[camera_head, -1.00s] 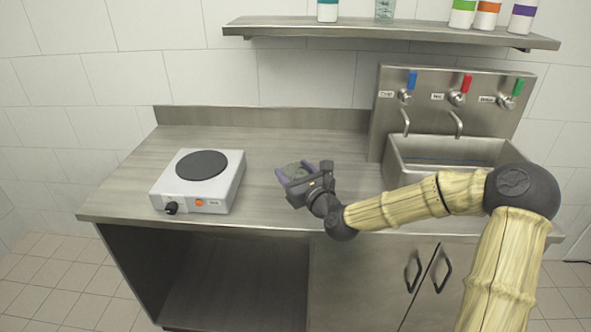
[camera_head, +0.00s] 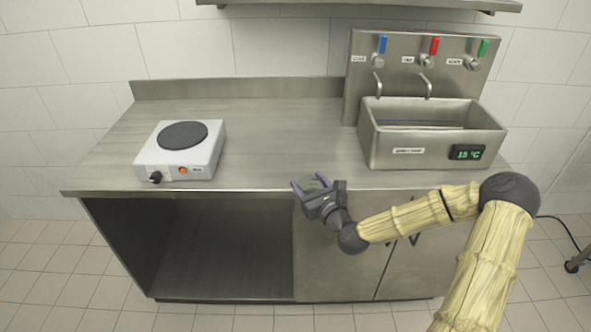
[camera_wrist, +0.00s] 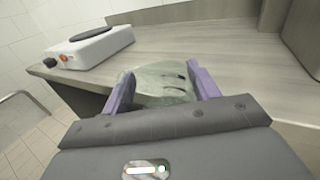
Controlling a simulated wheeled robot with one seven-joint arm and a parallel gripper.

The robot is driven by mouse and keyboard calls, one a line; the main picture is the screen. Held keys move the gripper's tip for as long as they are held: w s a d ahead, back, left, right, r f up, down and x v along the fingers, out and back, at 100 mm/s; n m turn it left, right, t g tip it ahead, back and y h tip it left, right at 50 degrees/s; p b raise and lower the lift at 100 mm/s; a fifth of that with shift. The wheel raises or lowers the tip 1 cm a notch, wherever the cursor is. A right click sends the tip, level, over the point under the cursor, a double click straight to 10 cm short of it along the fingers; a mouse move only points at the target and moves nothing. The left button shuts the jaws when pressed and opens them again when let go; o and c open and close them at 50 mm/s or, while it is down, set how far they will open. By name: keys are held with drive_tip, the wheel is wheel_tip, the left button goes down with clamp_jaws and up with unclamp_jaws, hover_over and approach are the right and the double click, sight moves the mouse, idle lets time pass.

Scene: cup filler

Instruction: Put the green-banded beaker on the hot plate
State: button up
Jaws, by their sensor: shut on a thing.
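The hot plate (camera_head: 205,150) is a white box with a dark round top, standing on the left part of the counter. It also shows at the upper left of the wrist view (camera_wrist: 85,50). My gripper (camera_head: 311,187) is at the counter's front edge, to the right of the hot plate and apart from it. Its purple fingers are shut on a see-through grey-green vessel, which the wrist view shows between them (camera_wrist: 160,82). It looks like the beaker, but I cannot make out a green band.
The steel counter (camera_head: 270,140) is clear between the hot plate and the sink (camera_head: 400,155). The sink has two spouts and blue, red and green taps above it. A shelf (camera_head: 370,2) crosses the top edge. Below the counter are an open bay and cupboard doors.

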drive_tip(key=s+d+f+m+h, duration=0.1)
drive_tip(key=s+d+f+h, duration=0.1)
drive_tip(key=s+d+f, duration=0.3)
drive_tip(key=d+f, duration=0.3)
drive_tip(key=f, duration=0.3)
drive_tip(key=shift+d+f+t, duration=0.2)
drive_tip(key=shift+d+t, duration=0.15)
drive_tip(key=shift+t, duration=0.05)
drive_tip(key=shift+s+m, duration=0.1)
drive_tip(key=shift+m, duration=0.2)
